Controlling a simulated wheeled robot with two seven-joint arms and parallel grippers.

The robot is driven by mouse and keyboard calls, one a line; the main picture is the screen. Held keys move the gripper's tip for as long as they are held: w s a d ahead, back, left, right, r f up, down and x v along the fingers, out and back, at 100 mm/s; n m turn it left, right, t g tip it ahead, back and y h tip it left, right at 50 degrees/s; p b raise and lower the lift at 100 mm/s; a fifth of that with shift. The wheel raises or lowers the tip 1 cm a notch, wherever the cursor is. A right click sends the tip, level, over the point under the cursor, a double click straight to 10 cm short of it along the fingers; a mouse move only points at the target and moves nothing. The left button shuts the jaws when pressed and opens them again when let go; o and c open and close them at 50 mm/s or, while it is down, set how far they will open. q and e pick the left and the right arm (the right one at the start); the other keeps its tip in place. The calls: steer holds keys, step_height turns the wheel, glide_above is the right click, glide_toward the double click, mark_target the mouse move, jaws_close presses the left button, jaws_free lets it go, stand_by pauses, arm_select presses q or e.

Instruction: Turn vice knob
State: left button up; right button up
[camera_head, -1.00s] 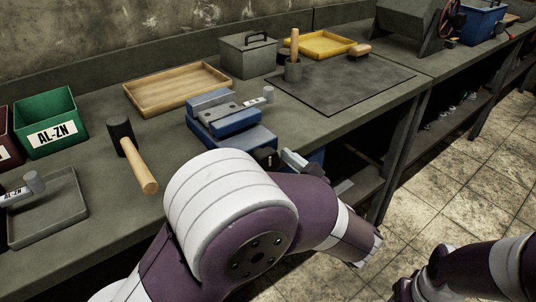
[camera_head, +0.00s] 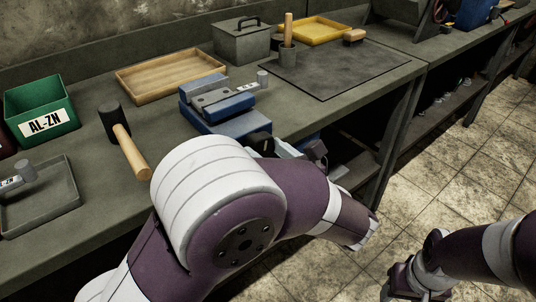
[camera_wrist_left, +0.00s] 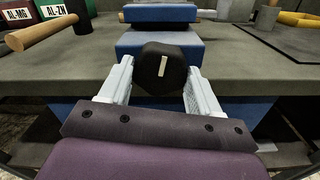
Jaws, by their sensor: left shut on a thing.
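The blue vice (camera_head: 218,103) with grey jaws stands at the front edge of the workbench, in the middle of the head view. Its black knob (camera_head: 260,144) faces the front, partly hidden by my left arm. In the left wrist view the knob (camera_wrist_left: 162,72) is dark and faceted, with a pale upright mark. My left gripper (camera_wrist_left: 158,88) has one pale finger on each side of the knob and is shut on it. In the head view my left gripper (camera_head: 281,149) shows only in part.
A hammer (camera_head: 130,153) lies left of the vice. A wooden tray (camera_head: 170,85), a lidded grey box (camera_head: 241,43) and a dark mat (camera_head: 335,76) lie behind and to the right. A green AL-ZN bin (camera_head: 42,108) and a grey tray (camera_head: 65,202) stand at the left.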

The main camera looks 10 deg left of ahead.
arm_select(q)
steer(key=m, duration=0.2)
steer(key=shift+m, duration=0.4)
steer(key=m, duration=0.3)
steer(key=shift+m, duration=0.3)
steer(key=m+p, duration=0.1)
steer(key=m, duration=0.1)
steer(key=shift+r+m, duration=0.15)
steer(key=shift+m, duration=0.15)
steer(key=m+p, duration=0.2)
steer(key=m, duration=0.1)
steer(key=shift+m, duration=0.3)
steer(key=m+p, duration=0.2)
steer(key=shift+r+m, duration=0.1)
steer(key=shift+m, duration=0.3)
steer(key=m+p, duration=0.9)
steer(key=shift+p, duration=0.4)
steer(key=shift+f+m+p, duration=0.2)
steer(key=shift+m+p, duration=1.3)
steer(key=shift+m, duration=0.1)
steer(key=shift+f, duration=0.1)
